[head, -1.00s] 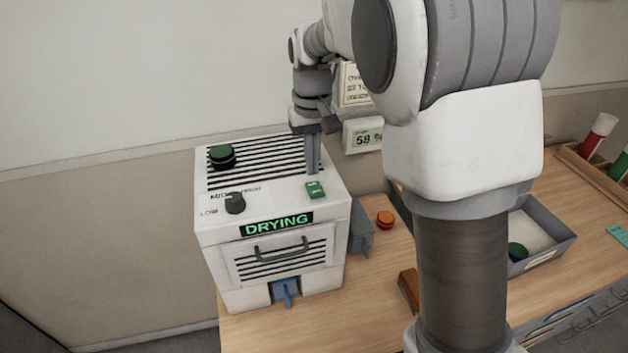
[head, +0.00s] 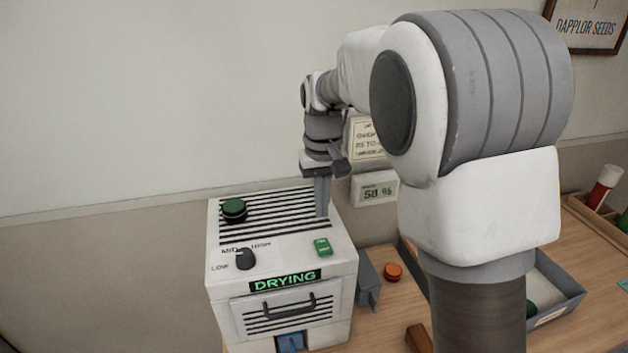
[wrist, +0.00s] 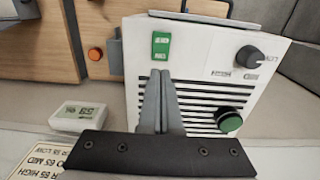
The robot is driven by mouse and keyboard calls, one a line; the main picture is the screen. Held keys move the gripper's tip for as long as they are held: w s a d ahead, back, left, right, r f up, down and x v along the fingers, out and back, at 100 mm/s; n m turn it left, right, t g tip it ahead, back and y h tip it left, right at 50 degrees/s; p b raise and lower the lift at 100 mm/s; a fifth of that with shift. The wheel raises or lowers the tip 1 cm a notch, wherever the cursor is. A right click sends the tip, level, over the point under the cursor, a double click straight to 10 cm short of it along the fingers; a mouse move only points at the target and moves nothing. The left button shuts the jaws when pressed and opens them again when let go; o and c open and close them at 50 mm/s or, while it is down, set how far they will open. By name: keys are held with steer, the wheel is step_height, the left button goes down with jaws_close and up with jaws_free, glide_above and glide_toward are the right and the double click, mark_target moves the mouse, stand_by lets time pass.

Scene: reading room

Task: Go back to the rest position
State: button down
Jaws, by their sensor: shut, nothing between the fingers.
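My gripper (head: 322,197) is shut and empty. In the head view its fingers point down over the right rear part of the white drying machine's slatted top. The wrist view shows the two fingers (wrist: 155,100) pressed together, over the top of the machine (wrist: 205,30). The machine (head: 340,290) has a lit DRYING sign (head: 285,281), a black dial (head: 245,259), a green switch (head: 322,247) and a green-topped black knob (head: 234,210). I cannot tell whether the fingertips touch the top.
An orange button (head: 393,272) sits on the wooden table right of the machine. A grey tray (head: 565,290) and a rack with a red tube (head: 603,186) stand farther right.

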steer(key=s+d+r+m+t, duration=0.1)
steer(key=s+d+r, duration=0.25)
steer(key=s, duration=0.25)
steer(key=s+d+r+t, duration=0.2)
steer(key=s+d+r, duration=0.1)
steer(key=s+r, duration=0.25)
steer(key=s+d+f+m+t, duration=0.1)
steer(key=s+d+f+t, duration=0.1)
steer(key=s, duration=1.1)
steer(key=shift+d+t, duration=0.3)
steer(key=shift+d, duration=0.4)
